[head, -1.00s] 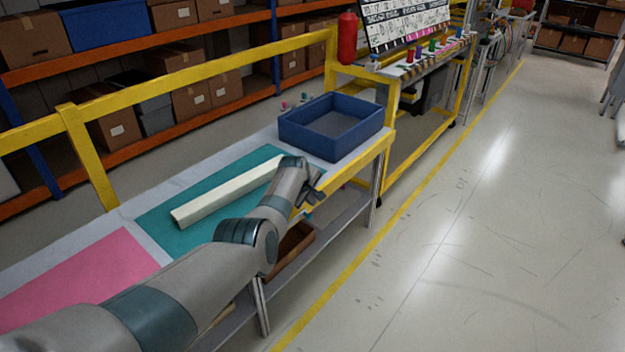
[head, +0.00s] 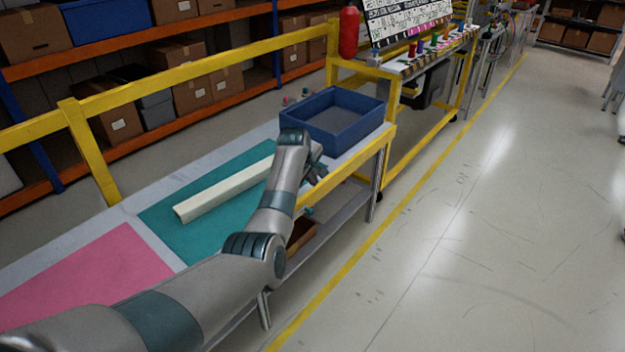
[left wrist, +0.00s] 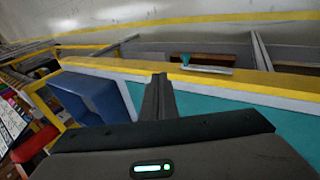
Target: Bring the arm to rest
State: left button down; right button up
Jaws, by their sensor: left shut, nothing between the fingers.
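My left arm comes in from the lower left in the head view. My left gripper (head: 316,174) is at the table's front yellow edge, close to the near side of the blue bin. In the left wrist view its fingers (left wrist: 159,95) are together with nothing between them. A long cream bar (head: 225,192) lies on the teal mat (head: 180,232), left of the gripper and apart from it. My forearm hides part of the mat and perhaps the bar's far end. My right gripper is not in view.
The blue bin (head: 333,141) stands empty at the table's far end; it also shows in the left wrist view (left wrist: 92,98). A pink mat (head: 85,277) lies at the near left. A yellow rail (head: 200,68) runs behind the table. The floor (head: 480,260) on the right is clear.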

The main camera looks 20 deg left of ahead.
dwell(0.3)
pick_arm(q)
jog(key=s+f+m, duration=0.2)
jog(key=s+f, duration=0.3)
jog(key=f, duration=0.4)
jog(key=s+f+m+y, duration=0.1)
jog(key=s+f+m, duration=0.1)
jog(key=s+f, duration=0.5)
jog(key=s+f+m, duration=0.1)
jog(key=s+f, duration=0.3)
jog(key=f, duration=0.8)
jog(key=s+d+f+m+g, duration=0.1)
jog(key=s+f+m, duration=0.2)
jog(key=s+f, duration=0.6)
jog(key=s+d+f+m, duration=0.2)
jog(key=s+f, duration=0.5)
jog(key=s, duration=0.4)
jog(key=s+d+f+m, duration=0.1)
jog(key=s+f+m, duration=0.1)
jog(key=s, duration=0.9)
jog(key=s+d+f+m+g+h, duration=0.1)
jog(key=s+f, duration=0.3)
jog(key=s, duration=0.8)
jog(key=s+d+f+m, duration=0.2)
jog(key=s+f+m, duration=0.2)
jog(key=s, duration=0.7)
jog(key=shift+s+d, duration=0.3)
jog(key=shift+d, duration=0.1)
jog(key=shift+f, duration=0.1)
